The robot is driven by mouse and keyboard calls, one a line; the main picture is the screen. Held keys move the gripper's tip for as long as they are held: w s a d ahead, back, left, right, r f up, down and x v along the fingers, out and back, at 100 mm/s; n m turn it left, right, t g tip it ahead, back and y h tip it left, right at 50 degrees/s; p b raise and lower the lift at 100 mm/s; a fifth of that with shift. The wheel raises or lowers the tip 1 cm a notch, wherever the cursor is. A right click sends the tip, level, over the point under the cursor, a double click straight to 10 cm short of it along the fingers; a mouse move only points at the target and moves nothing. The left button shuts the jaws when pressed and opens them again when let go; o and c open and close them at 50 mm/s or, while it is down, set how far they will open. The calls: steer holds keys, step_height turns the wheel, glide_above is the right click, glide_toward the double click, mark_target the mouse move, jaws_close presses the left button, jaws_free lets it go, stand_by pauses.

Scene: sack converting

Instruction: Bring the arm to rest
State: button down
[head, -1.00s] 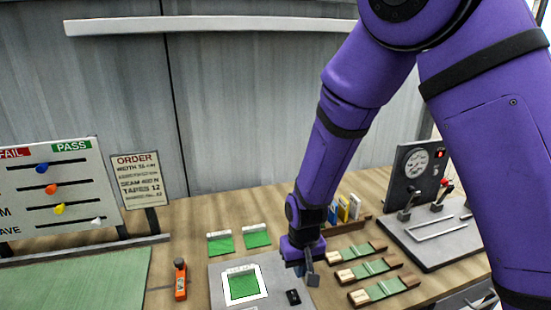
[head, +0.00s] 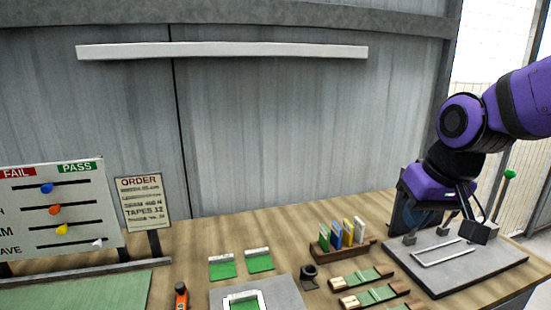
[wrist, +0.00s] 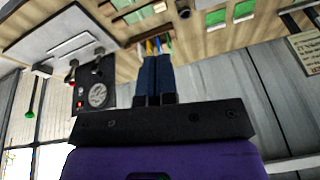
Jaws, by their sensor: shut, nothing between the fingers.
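My purple arm (head: 515,105) is folded at the right of the head view.
A gauge box (wrist: 97,92) is close by the gripper. A green-knobbed lever (head: 509,176) stands to its right. A rack of coloured cards (head: 342,236), a black ring-like item (head: 309,276), sample strips (head: 362,277) and an order sign (head: 143,203) stand leftward.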

steer(key=s+d+r+t, duration=0.1)
steer(key=s+d+r, duration=0.2)
steer(key=s, duration=0.2)
steer(key=s+d+r+m+t+h, duration=0.1)
steer(key=s+d+r, duration=0.1)
steer(key=s, duration=0.4)
steer(key=shift+s+d+r, duration=0.2)
steer(key=shift+d+r, duration=0.2)
steer(key=shift+d, duration=0.4)
steer(key=shift+w, duration=0.1)
